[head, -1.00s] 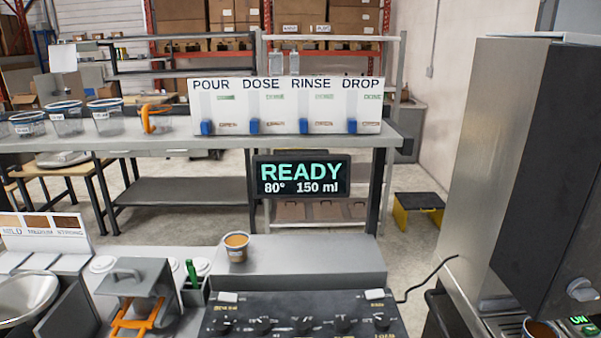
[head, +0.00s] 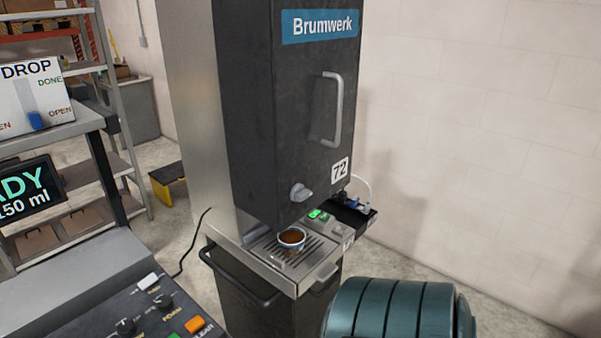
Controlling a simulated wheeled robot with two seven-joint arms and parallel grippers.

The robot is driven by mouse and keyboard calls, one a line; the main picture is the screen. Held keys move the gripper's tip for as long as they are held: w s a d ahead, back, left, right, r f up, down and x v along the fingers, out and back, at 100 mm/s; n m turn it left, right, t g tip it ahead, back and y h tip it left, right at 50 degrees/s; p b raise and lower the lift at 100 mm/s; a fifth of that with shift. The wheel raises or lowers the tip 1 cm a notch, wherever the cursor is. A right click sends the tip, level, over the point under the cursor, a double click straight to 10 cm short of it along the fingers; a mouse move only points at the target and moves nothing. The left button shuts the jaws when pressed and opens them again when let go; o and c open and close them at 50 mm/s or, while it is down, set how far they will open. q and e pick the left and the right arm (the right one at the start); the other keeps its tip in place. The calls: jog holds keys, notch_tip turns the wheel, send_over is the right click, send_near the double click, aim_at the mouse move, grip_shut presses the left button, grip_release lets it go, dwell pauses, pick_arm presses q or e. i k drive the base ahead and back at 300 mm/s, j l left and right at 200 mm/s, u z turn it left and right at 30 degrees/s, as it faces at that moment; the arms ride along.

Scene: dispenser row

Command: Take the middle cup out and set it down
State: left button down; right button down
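One cup (head: 291,240) with a brown filling and a pale blue-white rim stands upright on the slotted drip tray (head: 310,262) under the tall dark dispenser (head: 285,130). It is the only cup in view, so I cannot tell from this frame whether it is the middle one. Neither of my grippers is in view.
The dispenser's door has a grey handle (head: 333,108) and a knob (head: 300,192). A lit green button (head: 316,214) sits behind the tray. A dark control panel (head: 150,320) is at lower left, with the READY display (head: 27,195) above it. A yellow-black step stool (head: 167,183) stands behind.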

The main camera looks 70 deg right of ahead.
aim_at(292, 239)
jog(key=z, duration=1.55)
